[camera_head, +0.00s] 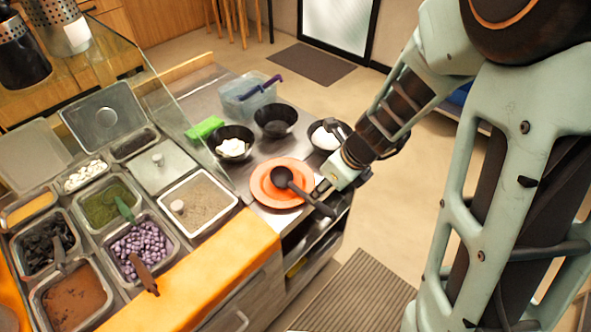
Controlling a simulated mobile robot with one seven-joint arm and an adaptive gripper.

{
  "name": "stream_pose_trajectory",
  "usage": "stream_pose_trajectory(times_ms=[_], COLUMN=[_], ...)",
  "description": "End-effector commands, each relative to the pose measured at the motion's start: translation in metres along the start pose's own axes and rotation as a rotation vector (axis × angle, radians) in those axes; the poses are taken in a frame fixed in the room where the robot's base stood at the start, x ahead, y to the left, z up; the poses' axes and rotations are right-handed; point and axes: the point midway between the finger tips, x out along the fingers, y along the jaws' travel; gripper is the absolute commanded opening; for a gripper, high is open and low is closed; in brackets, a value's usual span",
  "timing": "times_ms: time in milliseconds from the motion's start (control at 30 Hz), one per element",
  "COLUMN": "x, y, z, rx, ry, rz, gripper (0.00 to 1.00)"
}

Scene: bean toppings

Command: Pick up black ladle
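The black ladle (284,178) lies on an orange plate (260,189) near the right end of the counter. Its round bowl is over the plate's middle, and its handle runs down and right past the plate's rim. My gripper (322,189) comes in from the right, close beside the handle at the plate's right edge. The fingers are small in view and partly hidden by the gripper body. I cannot tell whether they touch the handle or how far apart they are.
Behind the plate stand dark bowls (275,119), two of them holding white food, with one partly behind my gripper. A clear bin (246,98) with a purple-handled utensil and a green item (204,128) are farther back. Several topping trays (140,245) fill the left.

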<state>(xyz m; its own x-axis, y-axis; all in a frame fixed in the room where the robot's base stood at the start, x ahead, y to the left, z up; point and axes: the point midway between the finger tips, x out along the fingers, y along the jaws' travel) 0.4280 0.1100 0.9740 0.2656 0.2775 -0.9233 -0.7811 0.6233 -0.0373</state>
Motion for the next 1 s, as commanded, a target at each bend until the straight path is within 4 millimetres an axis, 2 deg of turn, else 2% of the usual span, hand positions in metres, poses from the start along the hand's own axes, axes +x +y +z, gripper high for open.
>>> stream_pose_trajectory(times_ms=[33,100,333,600,900,1000], x=[0.014,0.023,0.04,0.079,0.083,0.083], y=[0.0,0.0,0.0,0.0,0.0,0.0], z=[-0.002,-0.002,-0.001,-0.002,-0.001,-0.001], rx=[0.0,-0.001,-0.004,-0.004,-0.005,-0.005], ry=[0.002,0.001,0.0,0.0,-0.001,-0.001], rz=[0.001,0.001,0.0,0.001,0.0,0.0], gripper=[0.38,0.38,0.38,0.38,0.38,0.29])
